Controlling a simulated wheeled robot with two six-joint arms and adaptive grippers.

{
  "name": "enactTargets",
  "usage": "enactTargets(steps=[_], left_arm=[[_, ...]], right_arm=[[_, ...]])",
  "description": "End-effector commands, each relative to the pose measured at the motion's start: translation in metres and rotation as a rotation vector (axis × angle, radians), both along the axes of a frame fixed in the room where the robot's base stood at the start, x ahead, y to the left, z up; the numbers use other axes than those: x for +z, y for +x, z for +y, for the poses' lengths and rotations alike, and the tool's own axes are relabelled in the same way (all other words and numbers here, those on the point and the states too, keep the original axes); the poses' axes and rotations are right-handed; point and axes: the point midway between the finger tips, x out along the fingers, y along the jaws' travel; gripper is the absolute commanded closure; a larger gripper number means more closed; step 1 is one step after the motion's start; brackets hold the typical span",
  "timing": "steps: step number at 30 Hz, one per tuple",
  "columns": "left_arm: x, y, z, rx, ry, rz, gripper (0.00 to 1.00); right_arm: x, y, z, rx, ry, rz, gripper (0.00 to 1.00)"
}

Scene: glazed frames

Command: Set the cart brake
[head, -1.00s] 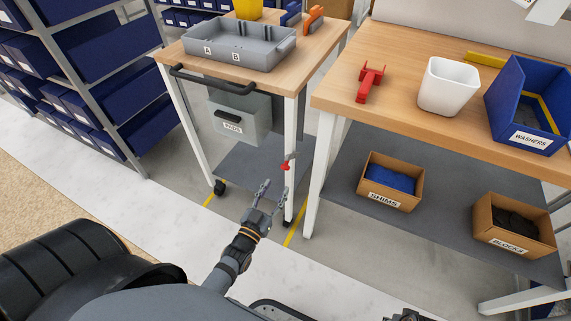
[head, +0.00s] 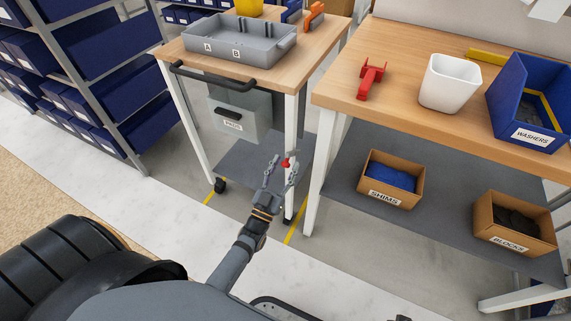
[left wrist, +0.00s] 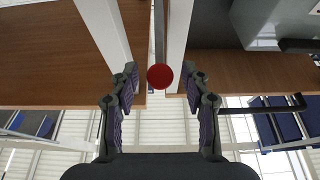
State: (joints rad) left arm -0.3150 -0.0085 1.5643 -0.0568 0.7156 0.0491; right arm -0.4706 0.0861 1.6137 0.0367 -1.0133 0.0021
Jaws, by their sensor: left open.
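The cart (head: 290,95) has a wooden top, white legs and a dark handle bar. Its brake lever ends in a red knob (head: 287,162), low by the near right leg. My left gripper (head: 280,170) is open, with its fingers spread on either side of the knob in the head view. In the left wrist view the red knob (left wrist: 160,77) shows round and centred between the two fingertips (left wrist: 160,80), touching neither. How far the knob lies along the fingers is hard to tell. My right gripper is not in view.
A grey tray (head: 273,58) marked A and B sits on the cart, with a PADS drawer (head: 235,118) below. A workbench (head: 405,90) stands close on the right, its white leg (head: 318,190) near my left gripper. Blue-bin shelving (head: 95,60) stands left.

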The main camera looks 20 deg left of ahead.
Motion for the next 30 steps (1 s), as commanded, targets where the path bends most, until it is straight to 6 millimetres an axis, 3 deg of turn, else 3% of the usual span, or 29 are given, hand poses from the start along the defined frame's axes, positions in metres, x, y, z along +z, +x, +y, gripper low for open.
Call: enactTargets(steps=[11,22,30], left_arm=[[0.0040,0.0101,-0.0003,0.000,0.000,0.001,0.53],[0.0040,0.0098,-0.0002,0.000,0.000,0.001,1.00],[0.0039,0.0097,-0.0002,0.000,0.000,0.001,1.00]], right_arm=[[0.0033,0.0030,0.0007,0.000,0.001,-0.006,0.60],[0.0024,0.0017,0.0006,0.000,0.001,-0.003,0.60],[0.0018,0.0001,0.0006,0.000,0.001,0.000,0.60]])
